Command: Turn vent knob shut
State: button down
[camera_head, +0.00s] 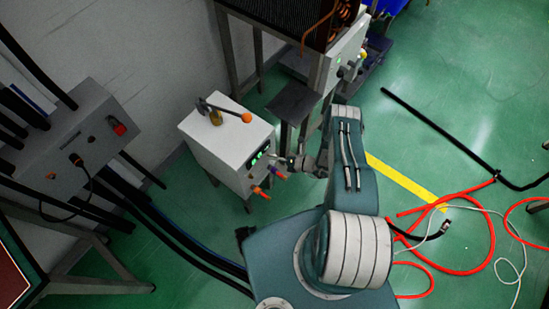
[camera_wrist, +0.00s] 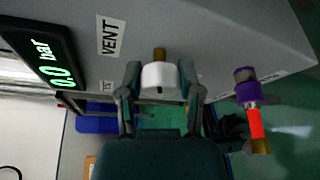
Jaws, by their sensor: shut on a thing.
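In the wrist view a white knob (camera_wrist: 160,76) on a brass stem sits on the grey panel beside the label "VENT". My gripper (camera_wrist: 160,84) has one finger on each side of the knob and is shut on it. A display (camera_wrist: 50,55) beside it shows green "0.0 bar". In the head view my gripper (camera_head: 288,160) reaches the front face of the white box (camera_head: 220,135). The vent knob itself is hidden or too small to make out there.
A lever with an orange ball (camera_head: 246,118) stands on top of the box. A grey control box (camera_head: 85,140) is at left. Red hoses (camera_head: 470,240) lie on the green floor at right.

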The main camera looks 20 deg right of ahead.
jog(key=m, duration=0.2)
jog(key=m+y, duration=0.1)
jog(key=m, duration=0.1)
jog(key=shift+w+d+f+t, duration=0.15)
jog(key=shift+t, duration=0.15)
jog(key=shift+m+y, duration=0.3)
jog(key=shift+c, duration=1.3)
grip_release()
jog(key=shift+d, duration=0.1)
jog(key=v, duration=1.2)
jog(key=shift+f, duration=0.15)
